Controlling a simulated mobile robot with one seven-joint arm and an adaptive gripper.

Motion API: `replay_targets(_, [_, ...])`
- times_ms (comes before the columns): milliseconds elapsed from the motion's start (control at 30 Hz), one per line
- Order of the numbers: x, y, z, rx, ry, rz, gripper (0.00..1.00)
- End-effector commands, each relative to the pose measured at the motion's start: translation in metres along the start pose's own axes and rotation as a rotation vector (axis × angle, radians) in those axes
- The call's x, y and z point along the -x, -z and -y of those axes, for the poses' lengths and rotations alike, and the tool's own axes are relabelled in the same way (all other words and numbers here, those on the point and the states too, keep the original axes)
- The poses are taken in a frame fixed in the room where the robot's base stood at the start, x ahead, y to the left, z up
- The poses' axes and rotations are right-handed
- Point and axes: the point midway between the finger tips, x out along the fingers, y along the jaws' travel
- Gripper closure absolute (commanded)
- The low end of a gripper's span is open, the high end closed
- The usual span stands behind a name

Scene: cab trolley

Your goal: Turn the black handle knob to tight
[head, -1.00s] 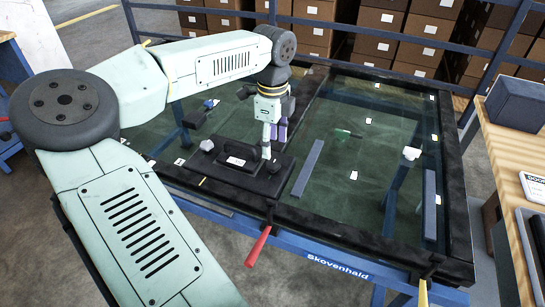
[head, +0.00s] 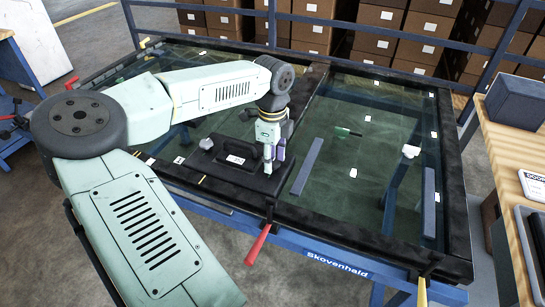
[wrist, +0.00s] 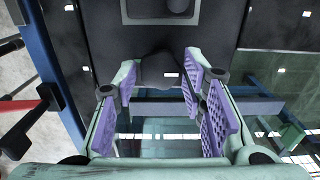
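The black handle (head: 238,150) stands on a flat black plate (head: 205,170) at the near middle of the framed glass table. It carries a white label. In the head view the black knob at the plate's right end is mostly hidden by my gripper (head: 273,165). In the wrist view the black knob (wrist: 158,70) shows between the purple-padded fingertips of my gripper (wrist: 160,84). The fingers are spread on either side of the knob, and small gaps seem to show. I cannot tell which way the knob is turned.
A red-handled clamp (head: 258,244) sticks out from the blue front rail (head: 340,266). Grey bars (head: 307,166) lie on the glass to the right. A wooden bench (head: 508,180) stands at the far right, and stacked boxes (head: 380,45) stand behind.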

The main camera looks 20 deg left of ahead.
Motion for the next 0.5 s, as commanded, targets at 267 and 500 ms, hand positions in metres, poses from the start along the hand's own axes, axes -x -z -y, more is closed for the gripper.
replay_targets(267, [0.0002, -0.0001, 0.0, 0.0, 0.0, 0.0, 0.83])
replay_targets(500, [0.0003, -0.0001, -0.0001, 0.0, 0.0, 0.0, 0.97])
